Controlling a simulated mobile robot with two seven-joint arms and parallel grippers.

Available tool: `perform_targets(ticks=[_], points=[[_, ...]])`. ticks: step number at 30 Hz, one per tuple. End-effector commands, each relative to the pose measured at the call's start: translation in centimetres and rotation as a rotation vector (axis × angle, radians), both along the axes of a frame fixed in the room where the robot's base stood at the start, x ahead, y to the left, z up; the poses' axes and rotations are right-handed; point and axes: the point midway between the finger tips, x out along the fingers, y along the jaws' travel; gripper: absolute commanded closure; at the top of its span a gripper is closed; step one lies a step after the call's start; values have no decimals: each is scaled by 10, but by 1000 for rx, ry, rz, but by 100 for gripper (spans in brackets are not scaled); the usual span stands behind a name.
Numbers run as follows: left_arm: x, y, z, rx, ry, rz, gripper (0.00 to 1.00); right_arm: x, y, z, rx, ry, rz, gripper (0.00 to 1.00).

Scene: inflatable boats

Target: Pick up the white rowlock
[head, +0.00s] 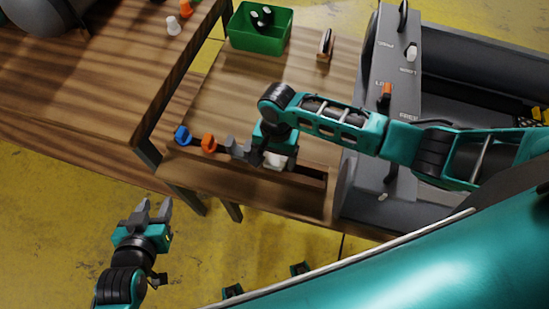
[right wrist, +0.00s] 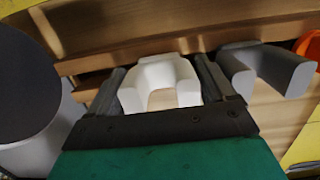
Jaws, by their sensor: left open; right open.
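The white rowlock (right wrist: 162,72) is a U-shaped piece at the front of the wooden bench in the right wrist view. It lies between the two fingers of my right gripper (right wrist: 161,68), which is open around it. In the head view only a bit of the white rowlock (head: 274,162) shows beneath my right gripper (head: 268,158), which hides the rest. Whether the fingers touch it cannot be told. My left gripper (head: 153,208) is open and empty, over the yellow floor left of the bench.
A grey rowlock (right wrist: 262,68) stands close beside the white one. An orange rowlock (head: 208,143) and a blue rowlock (head: 182,136) follow to the left. A green bin (head: 258,42) stands at the back of the bench. A grey boat (head: 470,55) lies right.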

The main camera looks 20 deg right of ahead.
Motion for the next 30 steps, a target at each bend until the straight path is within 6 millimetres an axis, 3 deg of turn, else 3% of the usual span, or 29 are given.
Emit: perform_targets(ticks=[8,21,30], points=[[4,0,1,0,-8,0,57,0,1,-4,1,-1,0,17],[5,0,2,0,-12,0,57,0,0,-4,1,-1,0,58],[3,0,2,1,-8,0,57,0,1,-2,1,-2,0,58]])
